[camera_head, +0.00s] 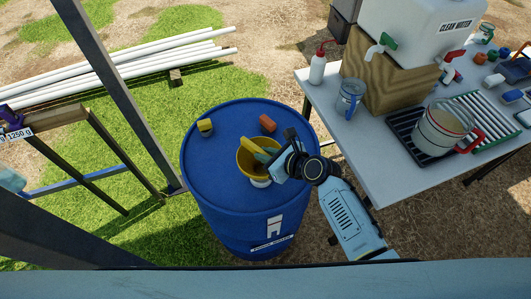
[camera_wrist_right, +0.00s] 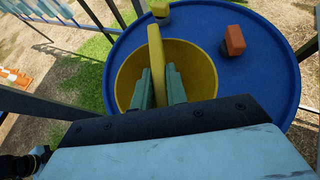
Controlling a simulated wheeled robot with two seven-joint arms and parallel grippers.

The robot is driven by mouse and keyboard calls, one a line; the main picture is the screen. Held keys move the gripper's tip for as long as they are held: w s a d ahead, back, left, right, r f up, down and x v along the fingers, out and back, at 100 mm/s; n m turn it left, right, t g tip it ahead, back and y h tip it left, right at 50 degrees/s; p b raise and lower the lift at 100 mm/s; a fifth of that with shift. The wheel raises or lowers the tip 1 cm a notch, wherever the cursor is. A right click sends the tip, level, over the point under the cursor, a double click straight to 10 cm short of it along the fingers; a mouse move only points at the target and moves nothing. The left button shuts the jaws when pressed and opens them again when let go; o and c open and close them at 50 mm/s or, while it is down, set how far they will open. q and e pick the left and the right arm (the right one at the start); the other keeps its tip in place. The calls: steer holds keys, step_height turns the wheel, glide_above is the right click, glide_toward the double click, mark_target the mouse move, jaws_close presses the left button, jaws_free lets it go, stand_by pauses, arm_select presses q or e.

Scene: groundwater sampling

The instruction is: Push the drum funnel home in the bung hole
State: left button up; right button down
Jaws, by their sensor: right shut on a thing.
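The yellow drum funnel (camera_head: 244,164) stands on the top of the blue drum (camera_head: 212,170), near its middle. My right gripper (camera_head: 269,157) reaches in from the right and is shut on a yellow upright strip of the funnel. In the right wrist view the strip stands between the green fingers (camera_wrist_right: 159,88), over the open funnel bowl (camera_wrist_right: 196,68). A small white round part (camera_head: 261,183) shows just below the funnel. The bung hole and the spout are hidden, so I cannot tell how deep the funnel sits. My left gripper is not in view.
A table (camera_head: 376,180) with a clean-water tank (camera_head: 415,35), jugs and trays stands to the right. A dark post (camera_head: 125,95) rises left of the drum.

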steer(key=shift+r+p, duration=0.1)
steer(key=shift+p, duration=0.5)
stand_by(0.5)
steer(key=shift+f+b, duration=1)
steer(key=shift+f, duration=0.55)
steer(key=c, duration=1.3)
jaws_free()
steer(key=shift+f, duration=0.1)
steer(key=p+v, duration=0.2)
steer(key=v, duration=1.1)
steer(key=shift+s+d, duration=0.1)
steer(key=shift+s, duration=0.05)
